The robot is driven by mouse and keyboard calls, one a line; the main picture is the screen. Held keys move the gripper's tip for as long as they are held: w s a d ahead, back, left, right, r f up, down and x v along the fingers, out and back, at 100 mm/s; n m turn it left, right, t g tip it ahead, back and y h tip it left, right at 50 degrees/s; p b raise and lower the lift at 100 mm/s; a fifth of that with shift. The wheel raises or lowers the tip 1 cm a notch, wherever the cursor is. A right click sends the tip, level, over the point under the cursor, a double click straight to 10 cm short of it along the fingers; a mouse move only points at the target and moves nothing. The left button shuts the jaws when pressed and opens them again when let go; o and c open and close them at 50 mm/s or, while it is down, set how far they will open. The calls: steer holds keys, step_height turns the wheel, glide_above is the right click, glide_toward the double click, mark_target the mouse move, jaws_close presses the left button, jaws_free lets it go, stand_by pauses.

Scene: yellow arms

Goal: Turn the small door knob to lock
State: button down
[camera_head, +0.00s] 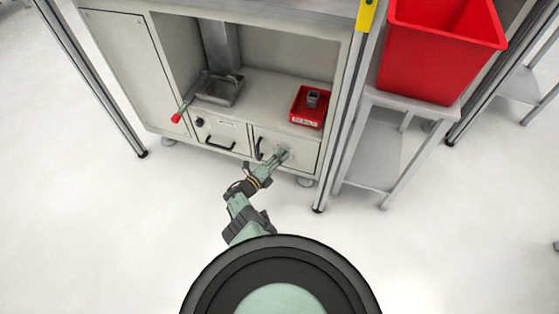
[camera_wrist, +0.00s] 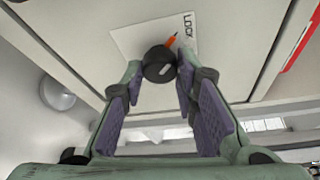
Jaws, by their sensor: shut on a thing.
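The small black door knob (camera_wrist: 158,64) is in the upper middle of the wrist view, with a light mark on its face. It sits on a white label plate (camera_wrist: 126,38) printed "LOCK" at its right side, and an orange-red pointer mark (camera_wrist: 171,40) shows just above the knob. My gripper (camera_wrist: 160,72) is shut on the knob, one purple-padded finger on each side. In the head view my gripper (camera_head: 282,155) reaches the front of the lower right door (camera_head: 303,152) of the grey cabinet, and the knob is hidden there behind the fingers.
A black handle (camera_head: 260,149) stands just left of my gripper. A red tray (camera_head: 308,120) sits above. A metal frame post (camera_head: 340,130) stands right. The floor in front is clear.

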stand_by(0.4)
steer(key=c, duration=1.3)
jaws_free()
steer(key=v, duration=1.2)
steer(key=shift+r, duration=0.1)
